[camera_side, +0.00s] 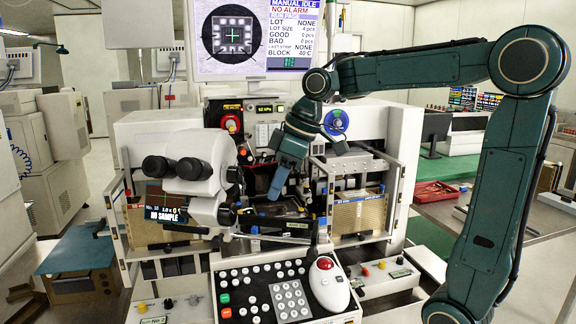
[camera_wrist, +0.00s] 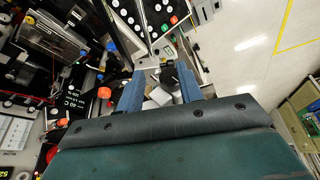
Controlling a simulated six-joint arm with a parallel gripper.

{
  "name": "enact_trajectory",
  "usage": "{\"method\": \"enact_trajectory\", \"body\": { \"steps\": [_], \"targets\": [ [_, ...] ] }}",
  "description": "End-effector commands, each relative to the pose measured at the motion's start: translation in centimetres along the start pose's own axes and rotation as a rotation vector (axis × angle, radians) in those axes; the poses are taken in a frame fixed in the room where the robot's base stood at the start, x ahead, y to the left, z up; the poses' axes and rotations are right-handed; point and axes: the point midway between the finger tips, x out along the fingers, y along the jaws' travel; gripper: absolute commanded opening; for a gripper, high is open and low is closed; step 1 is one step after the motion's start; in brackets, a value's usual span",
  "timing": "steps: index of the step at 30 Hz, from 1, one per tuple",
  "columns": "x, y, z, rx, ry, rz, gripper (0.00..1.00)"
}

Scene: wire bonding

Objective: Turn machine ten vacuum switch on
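My gripper (camera_side: 281,182) points down in front of the wire bonding machine, just right of the white microscope (camera_side: 187,178). In the wrist view its two blue fingers (camera_wrist: 159,88) stand apart with nothing held between them; the microscope eyepiece and white body show behind the gap. A small screen (camera_side: 165,206) on the machine shows "NO SAMPLE". A panel (camera_side: 264,134) with small switches and a red knob (camera_side: 231,122) sit behind the gripper. I cannot tell which control is the vacuum switch; its label is not readable.
A keypad console (camera_side: 288,295) with a red trackball (camera_side: 323,263) stands in front of the machine. A box with coloured knobs (camera_side: 378,267) is to its right, another (camera_side: 165,305) to its left. The monitor (camera_side: 250,38) hangs above.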

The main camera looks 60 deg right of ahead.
Motion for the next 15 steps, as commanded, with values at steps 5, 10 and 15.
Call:
{"method": "enact_trajectory", "body": {
  "steps": [5,10,15],
  "targets": [
    [-0.4,-1.9,0.9,0.036,0.005,0.018,0.36],
    [-0.7,-3.3,1.9,0.074,0.011,0.036,0.36],
    [-0.9,-4.7,2.9,0.111,0.018,0.053,0.36]
  ]
}}
